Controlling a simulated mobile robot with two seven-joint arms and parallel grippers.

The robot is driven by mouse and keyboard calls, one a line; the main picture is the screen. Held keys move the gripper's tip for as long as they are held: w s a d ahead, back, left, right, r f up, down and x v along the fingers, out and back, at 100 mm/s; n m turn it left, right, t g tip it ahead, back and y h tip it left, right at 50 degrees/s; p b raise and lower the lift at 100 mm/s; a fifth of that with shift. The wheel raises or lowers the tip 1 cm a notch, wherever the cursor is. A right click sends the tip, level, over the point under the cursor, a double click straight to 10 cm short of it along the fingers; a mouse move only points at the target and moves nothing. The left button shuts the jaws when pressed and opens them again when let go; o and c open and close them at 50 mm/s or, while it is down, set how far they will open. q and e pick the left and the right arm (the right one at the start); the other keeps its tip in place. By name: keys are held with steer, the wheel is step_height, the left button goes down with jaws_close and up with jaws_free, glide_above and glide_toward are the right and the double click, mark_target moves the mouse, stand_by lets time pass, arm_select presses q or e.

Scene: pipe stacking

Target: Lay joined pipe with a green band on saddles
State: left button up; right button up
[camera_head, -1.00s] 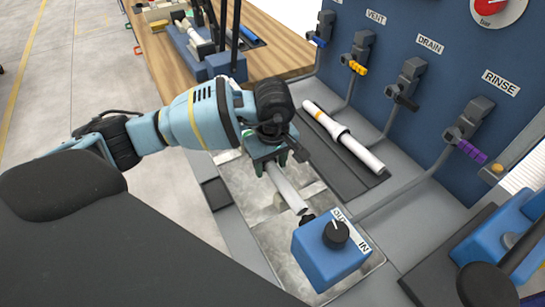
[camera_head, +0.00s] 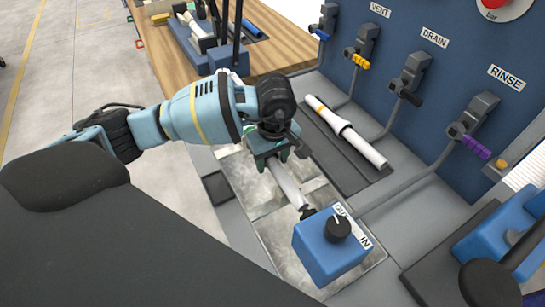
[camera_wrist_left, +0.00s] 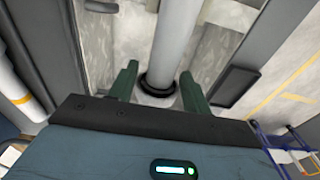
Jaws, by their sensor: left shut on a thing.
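My left gripper (camera_head: 279,161), with dark green fingers, is shut on a plain grey-white pipe (camera_head: 290,188) over the grey metal panels. In the left wrist view the pipe (camera_wrist_left: 170,35) runs away between the fingers (camera_wrist_left: 160,90), with a dark ring around it near the fingertips. Its far end meets or sits close to a black fitting (camera_head: 307,212) at the blue box; contact is unclear. A second white pipe (camera_head: 345,131) with a yellow-orange band lies on a dark mat. No green band shows, and I cannot make out the saddles. My right gripper is not in view.
A blue box with a black knob (camera_head: 330,248) stands at the pipe's far end. A blue wall panel (camera_head: 425,25) carries several valve handles on the right. A wooden bench (camera_head: 270,62) with a blue rack and black uprights stands behind.

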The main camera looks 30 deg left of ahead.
mark_target(273, 160)
arm_select(q)
steer(key=o, duration=1.1)
step_height(273, 160, up, 6)
steer(key=shift+s+d+r, duration=0.1)
steer(key=shift+d+r, duration=0.05)
steer(key=shift+r, duration=0.8)
